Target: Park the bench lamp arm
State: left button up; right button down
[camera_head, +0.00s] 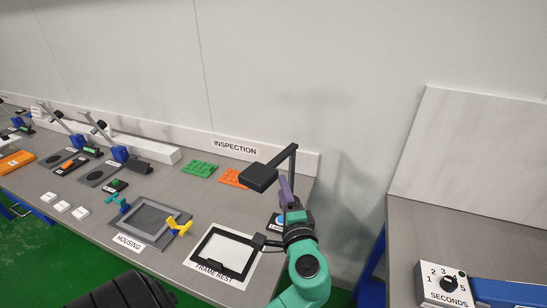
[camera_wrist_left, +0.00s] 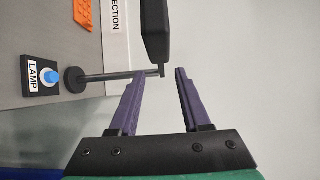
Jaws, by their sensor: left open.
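The head points left over the bench. In the left wrist view, the black lamp head (camera_wrist_left: 156,32) is at the top, and the post (camera_wrist_left: 100,76) runs sideways from a round base. My left gripper (camera_head: 285,182) is beside the lamp, below its head. Its purple fingers (camera_wrist_left: 160,74) are open, with the post's end showing between the tips; contact cannot be told. My right gripper is not in view.
A LAMP box with a blue button (camera_wrist_left: 50,77) stands beside the lamp base. The frame rest (camera_head: 222,254), a grey housing tray (camera_head: 150,222) and green and orange blocks (camera_head: 199,168) lie on the bench. A wall (camera_head: 350,80) stands behind. Another table (camera_head: 460,240) is at right.

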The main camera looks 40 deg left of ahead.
aim_at(276, 166)
pick_arm(q)
jog(key=p+x, duration=0.3)
jog(key=x, duration=0.6)
jog(key=shift+w+a+r, duration=0.1)
jog(key=shift+r, duration=0.1)
jog(key=x, duration=0.2)
jog(key=shift+w+a+f+p, duration=0.25)
jog(key=shift+f+p, duration=0.1)
jog(key=shift+s+d+r, duration=0.15)
jog(key=shift+d, duration=0.15)
jog(key=c, duration=0.4)
grip_shut()
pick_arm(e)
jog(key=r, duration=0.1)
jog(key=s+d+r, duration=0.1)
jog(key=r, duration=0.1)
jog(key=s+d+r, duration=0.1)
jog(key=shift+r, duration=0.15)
